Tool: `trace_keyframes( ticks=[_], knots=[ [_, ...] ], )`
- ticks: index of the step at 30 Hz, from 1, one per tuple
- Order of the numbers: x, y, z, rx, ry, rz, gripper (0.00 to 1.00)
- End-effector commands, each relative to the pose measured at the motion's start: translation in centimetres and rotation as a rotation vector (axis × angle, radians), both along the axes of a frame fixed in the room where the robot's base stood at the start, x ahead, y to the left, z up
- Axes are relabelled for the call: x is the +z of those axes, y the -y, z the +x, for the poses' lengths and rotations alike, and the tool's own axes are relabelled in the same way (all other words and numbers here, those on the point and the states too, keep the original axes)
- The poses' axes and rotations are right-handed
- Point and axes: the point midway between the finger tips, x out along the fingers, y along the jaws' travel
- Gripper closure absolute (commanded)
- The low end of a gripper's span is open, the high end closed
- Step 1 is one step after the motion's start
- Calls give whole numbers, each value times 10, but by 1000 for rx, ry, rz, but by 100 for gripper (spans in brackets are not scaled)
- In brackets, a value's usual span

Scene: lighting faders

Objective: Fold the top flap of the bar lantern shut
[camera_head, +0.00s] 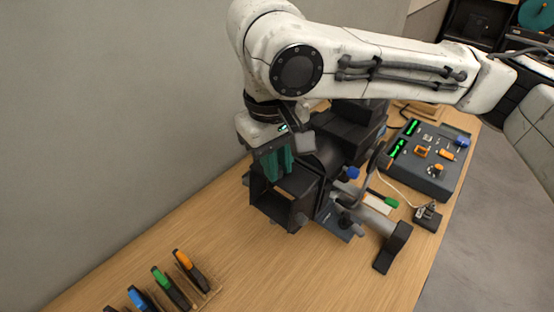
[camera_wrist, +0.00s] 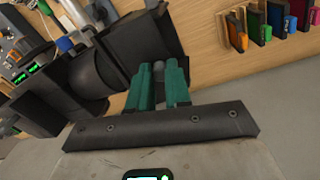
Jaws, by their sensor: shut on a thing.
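The bar lantern (camera_head: 328,152) is a black lamp lying on the wooden bench, with dark square flaps framing its front end. It also shows at the left of the wrist view (camera_wrist: 92,72). My gripper (camera_head: 274,174), with green fingers, points down at the upper edge of the flap frame. In the wrist view my gripper (camera_wrist: 158,68) has its two fingers close together against the dark flaps (camera_wrist: 152,40). It is shut on the top flap, which the fingers largely hide. The flap's exact angle cannot be told.
A fader console (camera_head: 428,158) with green displays stands to the right. A rack of coloured-tipped pieces (camera_head: 172,288) is at the front left, also in the wrist view (camera_wrist: 262,30). A grey wall runs behind. The bench between lantern and rack is clear.

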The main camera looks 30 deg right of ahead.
Motion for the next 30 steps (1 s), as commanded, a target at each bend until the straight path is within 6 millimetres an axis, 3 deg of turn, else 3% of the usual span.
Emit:
trace_keyframes(
  ticks=[11,30],
  knots=[
    [6,6,3,-5,-48,156,100],
    [19,34,12,-7,-231,722,100]
  ],
)
